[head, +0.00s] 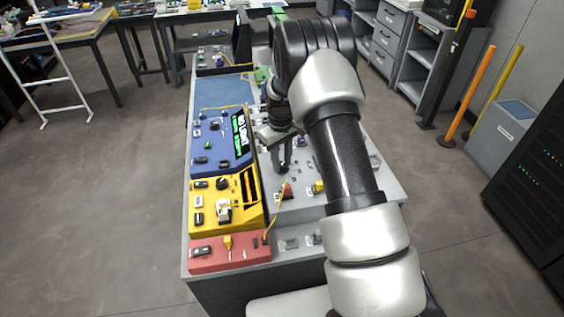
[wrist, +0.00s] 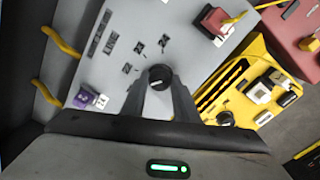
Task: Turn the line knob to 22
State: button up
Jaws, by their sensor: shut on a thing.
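The line knob (wrist: 160,75) is a small dark round knob on a light grey panel (wrist: 112,62) in the wrist view. My gripper (wrist: 162,84) is shut on it, with its two fingers on either side. Dark lettering (wrist: 102,32) and several small number marks (wrist: 138,47) stand on the panel beside the knob. They are too small and turned to read for certain, and I cannot tell which mark the knob points at.
A yellow unit (wrist: 242,72) with a black knob and switches stands close by. A red block (wrist: 214,22) with a yellow cable and a purple block (wrist: 84,98) sit on the panel. In the head view, a blue unit (head: 222,150) with a lit display stands left of my arm.

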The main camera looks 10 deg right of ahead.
jog(key=m+b, duration=0.1)
jog(key=m, duration=0.2)
jog(key=shift+b, duration=0.3)
jog(key=shift+m+b, duration=0.55)
jog(key=shift+m, duration=1.15)
jog(key=o, duration=1.1)
jog(key=shift+c, duration=0.2)
notch_tip(320, 180, up, 18)
jog(key=shift+a+f, duration=0.25)
jog(key=shift+a, duration=0.05)
